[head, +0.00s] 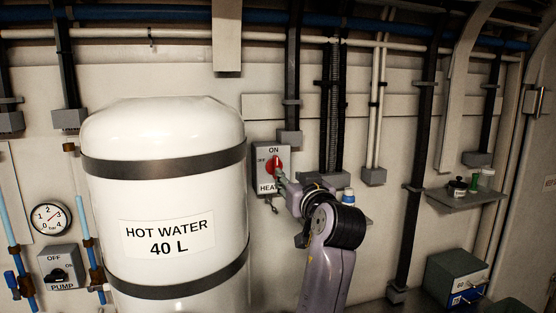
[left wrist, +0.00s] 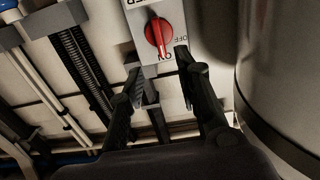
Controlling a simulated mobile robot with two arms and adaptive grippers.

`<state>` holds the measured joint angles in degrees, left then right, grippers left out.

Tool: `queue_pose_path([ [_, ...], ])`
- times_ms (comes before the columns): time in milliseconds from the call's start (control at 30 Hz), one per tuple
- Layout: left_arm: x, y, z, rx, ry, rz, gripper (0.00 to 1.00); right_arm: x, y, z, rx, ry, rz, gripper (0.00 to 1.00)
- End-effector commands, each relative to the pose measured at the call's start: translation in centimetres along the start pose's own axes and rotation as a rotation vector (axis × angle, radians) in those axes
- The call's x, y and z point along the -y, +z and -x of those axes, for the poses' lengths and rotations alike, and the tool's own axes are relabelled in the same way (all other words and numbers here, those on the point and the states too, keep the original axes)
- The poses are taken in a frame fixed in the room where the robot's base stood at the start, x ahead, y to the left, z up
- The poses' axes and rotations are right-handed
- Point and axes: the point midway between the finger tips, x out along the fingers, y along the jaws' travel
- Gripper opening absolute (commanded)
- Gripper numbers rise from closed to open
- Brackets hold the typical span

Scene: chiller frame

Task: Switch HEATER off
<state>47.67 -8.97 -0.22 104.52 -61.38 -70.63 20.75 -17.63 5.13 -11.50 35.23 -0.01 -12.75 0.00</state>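The HEATER switch (head: 262,153) is a grey box on the wall right of the white tank, marked ON at the top and OFF at the left. Its red knob (head: 276,164) stands about upright, towards ON. In the left wrist view the red knob (left wrist: 157,34) also lines up with the ON mark. My left gripper (head: 277,181) is at the lower part of the box. In the left wrist view its two fingers (left wrist: 160,64) are apart, with the knob just beyond the gap between the tips. I cannot tell whether they touch it. My right gripper is not in view.
The white HOT WATER tank (head: 165,190) stands close to the left of the switch. A PUMP switch (head: 60,268) and a gauge (head: 50,218) are at the far left. A small shelf (head: 462,198) with jars and a green-grey box (head: 455,277) are at the right.

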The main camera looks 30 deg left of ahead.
Motion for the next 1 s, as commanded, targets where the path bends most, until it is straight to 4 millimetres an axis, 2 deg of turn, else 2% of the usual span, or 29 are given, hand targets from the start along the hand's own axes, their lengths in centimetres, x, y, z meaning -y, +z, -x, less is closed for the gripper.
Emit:
queue_pose_path([
  [33, 0.1, -0.5, -1.3, 0.001, -0.004, -0.007, 0.31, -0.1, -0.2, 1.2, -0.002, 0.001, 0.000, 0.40],
  [300, 0.0, -0.5, -7.0, 0.002, -0.002, -0.005, 0.31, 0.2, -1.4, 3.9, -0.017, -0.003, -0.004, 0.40],
  [500, 0.0, -0.2, -9.8, 0.001, -0.001, -0.004, 0.31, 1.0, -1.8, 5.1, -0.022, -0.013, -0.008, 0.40],
  [700, 0.0, 0.0, -10.8, 0.001, 0.000, 0.000, 0.31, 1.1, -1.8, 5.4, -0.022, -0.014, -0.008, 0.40],
  [933, 0.0, 0.1, -10.8, 0.001, 0.001, 0.000, 0.31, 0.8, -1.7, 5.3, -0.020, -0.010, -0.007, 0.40],
  [1000, 0.0, 0.1, -10.8, 0.001, 0.001, 0.000, 0.27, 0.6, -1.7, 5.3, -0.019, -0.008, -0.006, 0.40],
])
